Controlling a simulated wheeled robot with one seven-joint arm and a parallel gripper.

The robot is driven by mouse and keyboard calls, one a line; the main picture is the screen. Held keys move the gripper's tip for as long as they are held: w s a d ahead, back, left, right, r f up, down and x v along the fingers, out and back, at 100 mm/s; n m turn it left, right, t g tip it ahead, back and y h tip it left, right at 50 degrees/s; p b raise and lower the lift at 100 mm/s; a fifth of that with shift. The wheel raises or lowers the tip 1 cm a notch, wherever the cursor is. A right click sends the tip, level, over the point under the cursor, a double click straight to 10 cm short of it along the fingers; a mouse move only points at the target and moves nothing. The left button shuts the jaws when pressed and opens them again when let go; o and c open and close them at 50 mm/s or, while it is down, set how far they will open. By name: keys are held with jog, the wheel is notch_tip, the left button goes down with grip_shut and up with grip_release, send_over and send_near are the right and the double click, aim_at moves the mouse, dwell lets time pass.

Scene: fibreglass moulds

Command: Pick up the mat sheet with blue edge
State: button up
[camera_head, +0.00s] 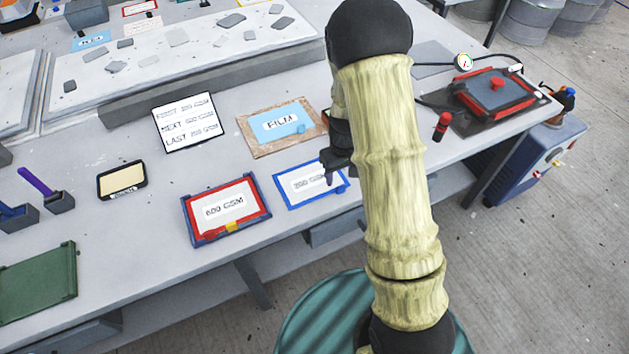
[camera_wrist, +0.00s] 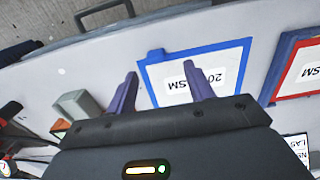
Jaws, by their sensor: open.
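The mat sheet with blue edge (camera_head: 303,197) lies flat near the front edge of the table. It is white with a blue border, a blue tab and a GSM label, and shows in the wrist view (camera_wrist: 228,62) too. My gripper (camera_head: 335,175) is over its right part, open and empty. In the wrist view my gripper's fingers (camera_wrist: 160,69) point toward the sheet, one over its white face and one just beside its left edge. I cannot tell the exact height above it. My arm hides part of the table right of the sheet.
A red-framed 600 GSM sheet (camera_head: 225,209) lies close on the left. A blue FILM sheet (camera_head: 283,124) on a brown board and a white order card (camera_head: 187,122) lie behind. A red-rimmed mould (camera_head: 495,92) stands at right. A grey block (camera_wrist: 80,106) shows in the wrist view.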

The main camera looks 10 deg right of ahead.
aim_at(342, 186)
jog(key=shift+d+f+p, duration=0.15)
jog(key=shift+f+p, duration=0.15)
jog(key=shift+f, duration=1)
jog(key=shift+d+f+p, duration=0.15)
jog(key=shift+f+p, duration=0.15)
jog(key=shift+f, duration=1)
jog(key=shift+c, duration=0.2)
jog(key=c, duration=1)
